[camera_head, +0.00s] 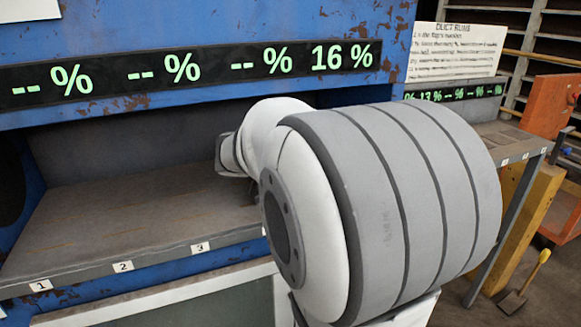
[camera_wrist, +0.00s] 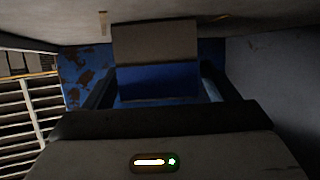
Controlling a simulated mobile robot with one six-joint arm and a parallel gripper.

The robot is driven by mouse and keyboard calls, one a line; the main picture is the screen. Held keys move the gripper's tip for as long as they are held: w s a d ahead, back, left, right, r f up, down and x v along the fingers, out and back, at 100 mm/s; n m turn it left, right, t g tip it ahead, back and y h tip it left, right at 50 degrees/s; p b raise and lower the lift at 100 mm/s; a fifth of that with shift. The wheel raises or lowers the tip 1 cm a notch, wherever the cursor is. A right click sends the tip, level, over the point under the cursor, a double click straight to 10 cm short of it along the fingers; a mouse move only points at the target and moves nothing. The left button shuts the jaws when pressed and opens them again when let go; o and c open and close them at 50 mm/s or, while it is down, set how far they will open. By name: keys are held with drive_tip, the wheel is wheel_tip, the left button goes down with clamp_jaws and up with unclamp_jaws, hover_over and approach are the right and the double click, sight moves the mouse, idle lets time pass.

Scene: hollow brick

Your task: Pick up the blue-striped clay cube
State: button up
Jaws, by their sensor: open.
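In the wrist view a block (camera_wrist: 155,42) with a grey-brown face and a plain blue face lies in front of my gripper (camera_wrist: 158,85). It appears to be the blue-striped clay cube, though no separate stripes can be made out. My gripper is open, with one dark finger on each side of the block's blue part. Whether either finger touches it cannot be told. In the head view my large grey and white arm hides the cube and my gripper.
A blue rusted housing carries a display (camera_head: 190,68) reading 16 % at its right end and dashes elsewhere. Below, the brown shelf (camera_head: 120,215) is bare by labels 1, 2 and 3. An orange stand (camera_head: 552,105) and a small shovel (camera_head: 525,285) are at right.

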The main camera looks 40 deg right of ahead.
drive_tip(key=shift+c, duration=0.3)
drive_tip(key=c, duration=1)
drive_tip(key=shift+r, duration=0.15)
drive_tip(key=shift+r, duration=0.5)
wheel_tip(320, 180, up, 2)
drive_tip(key=shift+r+p, duration=0.2)
drive_tip(key=shift+p, duration=0.25)
drive_tip(key=s+a, duration=0.1)
drive_tip(key=a, duration=0.5)
drive_tip(key=s+a, duration=0.1)
drive_tip(key=a, duration=0.5)
drive_tip(key=s+a, duration=0.1)
drive_tip(key=a, duration=0.5)
drive_tip(key=shift+p, duration=0.3)
